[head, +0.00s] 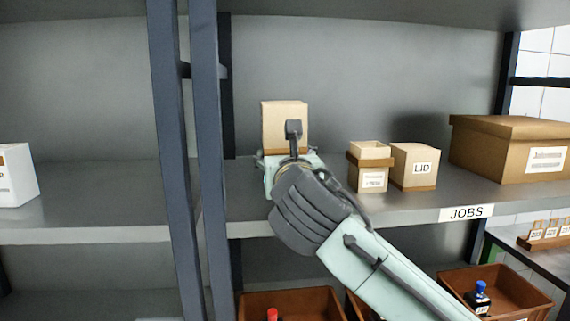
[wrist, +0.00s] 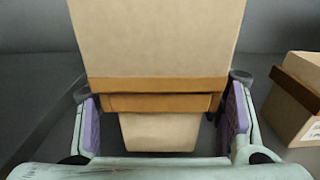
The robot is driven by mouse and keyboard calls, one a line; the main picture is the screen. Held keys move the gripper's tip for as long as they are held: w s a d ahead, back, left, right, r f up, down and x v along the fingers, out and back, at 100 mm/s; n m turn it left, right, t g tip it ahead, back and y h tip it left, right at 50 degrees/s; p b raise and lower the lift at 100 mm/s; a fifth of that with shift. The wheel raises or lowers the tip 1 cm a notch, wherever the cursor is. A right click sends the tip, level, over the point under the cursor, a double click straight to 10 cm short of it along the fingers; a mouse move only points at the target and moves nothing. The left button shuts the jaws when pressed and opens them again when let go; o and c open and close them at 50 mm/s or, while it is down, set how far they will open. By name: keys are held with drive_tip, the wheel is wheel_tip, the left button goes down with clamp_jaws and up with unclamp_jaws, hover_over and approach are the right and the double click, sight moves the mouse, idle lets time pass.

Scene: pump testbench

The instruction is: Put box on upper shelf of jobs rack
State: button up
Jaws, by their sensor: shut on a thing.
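A beige box with a brown band (head: 284,122) is at the upper shelf of the jobs rack (head: 400,212), on its left part. My gripper (head: 291,160) is at the box's near side. In the wrist view the box (wrist: 157,40) fills the upper middle, with a brown rim and a narrower lower part. The gripper's purple pads (wrist: 162,122) stand on both sides of that lower part. My gripper is shut on the box. I cannot tell whether the box's base touches the shelf, as my arm hides it in the head view.
On the same shelf, to the right, stand a small box with a brown rim (head: 369,168), a box marked LID (head: 414,166) and a large brown box (head: 510,148). A rack post (head: 208,150) is close on the left. Brown bins (head: 290,302) are below.

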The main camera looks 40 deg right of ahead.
drive_tip(key=shift+f, duration=0.8)
drive_tip(key=shift+f, duration=0.1)
drive_tip(key=o, duration=1.1)
drive_tip(key=shift+o, duration=0.2)
drive_tip(key=shift+s, duration=0.1)
drive_tip(key=b+v, duration=0.4)
drive_tip(key=v, duration=0.8)
